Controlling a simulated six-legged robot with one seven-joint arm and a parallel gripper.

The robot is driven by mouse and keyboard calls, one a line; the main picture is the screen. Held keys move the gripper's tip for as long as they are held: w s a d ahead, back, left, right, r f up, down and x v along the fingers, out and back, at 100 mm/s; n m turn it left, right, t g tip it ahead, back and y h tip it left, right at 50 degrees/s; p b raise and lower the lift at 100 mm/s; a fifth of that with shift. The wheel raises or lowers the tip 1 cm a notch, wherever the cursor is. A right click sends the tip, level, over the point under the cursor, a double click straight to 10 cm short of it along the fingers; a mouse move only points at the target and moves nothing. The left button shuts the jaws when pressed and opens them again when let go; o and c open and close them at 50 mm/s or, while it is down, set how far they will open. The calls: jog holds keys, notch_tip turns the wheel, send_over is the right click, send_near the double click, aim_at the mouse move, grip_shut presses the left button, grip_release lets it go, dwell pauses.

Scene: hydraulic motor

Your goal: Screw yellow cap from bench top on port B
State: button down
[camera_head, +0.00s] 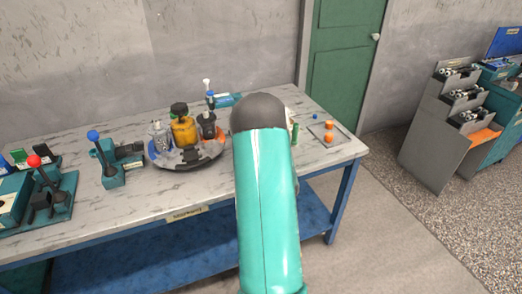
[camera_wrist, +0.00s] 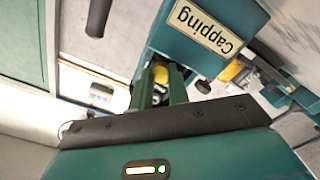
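In the wrist view, my gripper (camera_wrist: 159,78) has its two green fingers close together, with a yellow cap (camera_wrist: 160,72) between their tips. The cap seems to touch both fingers; its lower part is hidden. In the head view my teal arm covers the gripper and the cap. The yellow hydraulic motor (camera_head: 183,131) stands on a round turntable (camera_head: 190,163) on the bench, left of my arm. Yellow motor parts (camera_wrist: 231,70) also show at the right of the wrist view. Port B cannot be made out in either view.
A teal block labelled "Capping" (camera_wrist: 200,25) is close to the fingers. The bench top (camera_head: 190,197) also holds a blue-knobbed lever (camera_head: 105,160), a red-knobbed lever (camera_head: 40,180) and a tray (camera_head: 340,134) with orange parts. A grey rack (camera_head: 440,140) stands at right.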

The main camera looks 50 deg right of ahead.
jog(key=shift+s+f, duration=0.25)
jog(key=shift+f, duration=0.05)
jog(key=c, duration=1.5)
grip_release()
jog(key=shift+s, duration=0.15)
jog(key=shift+d+r+v, duration=0.1)
jog(key=shift+r+v, duration=0.05)
jog(key=shift+v, duration=0.55)
jog(key=shift+d+r+v, duration=0.1)
jog(key=shift+v, duration=0.6)
jog(key=shift+s, duration=0.2)
jog(key=shift+o, duration=0.3)
jog(key=o, duration=0.5)
